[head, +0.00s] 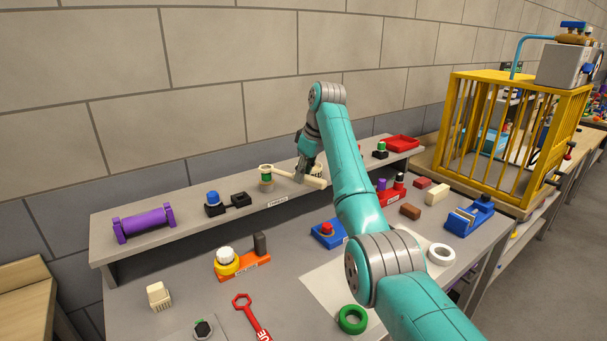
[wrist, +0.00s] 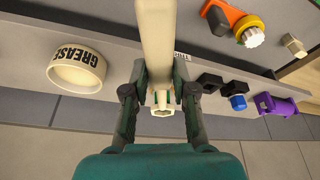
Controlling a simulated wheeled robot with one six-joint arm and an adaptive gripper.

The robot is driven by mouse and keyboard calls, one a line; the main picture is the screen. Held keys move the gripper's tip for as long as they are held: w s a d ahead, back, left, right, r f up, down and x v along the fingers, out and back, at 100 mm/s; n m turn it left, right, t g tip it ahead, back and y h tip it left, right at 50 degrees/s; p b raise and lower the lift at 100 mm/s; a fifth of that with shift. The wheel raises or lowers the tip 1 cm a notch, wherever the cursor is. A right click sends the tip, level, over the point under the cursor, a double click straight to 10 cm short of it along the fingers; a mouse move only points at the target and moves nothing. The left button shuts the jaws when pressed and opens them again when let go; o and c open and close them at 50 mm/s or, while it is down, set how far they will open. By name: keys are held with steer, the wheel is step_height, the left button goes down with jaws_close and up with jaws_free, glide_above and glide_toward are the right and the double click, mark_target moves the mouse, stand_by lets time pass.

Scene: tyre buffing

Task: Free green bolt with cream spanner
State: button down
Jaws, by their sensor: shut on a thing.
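The cream spanner (head: 286,175) lies level above the back shelf, its ring end at the left and its handle toward the shelf's front edge. My gripper (head: 301,178) is shut on its shaft. In the wrist view the spanner (wrist: 156,40) runs between the fingers of my gripper (wrist: 160,88), with its ring end below them. The green bolt (head: 266,167) shows at that ring end, on top of a short tan post. The ring appears to be around it; I cannot tell how far down it sits.
A cream grease tub (wrist: 78,72) stands beside my gripper on the shelf. A blue-knobbed black fixture (head: 213,203) and a purple roller (head: 144,222) stand to the left. A red spanner (head: 251,316) lies on the lower bench.

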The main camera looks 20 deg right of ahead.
steer(key=shift+r, duration=0.4)
steer(key=shift+r, duration=1.35)
steer(key=c, duration=1.7)
jaws_free()
jaws_close()
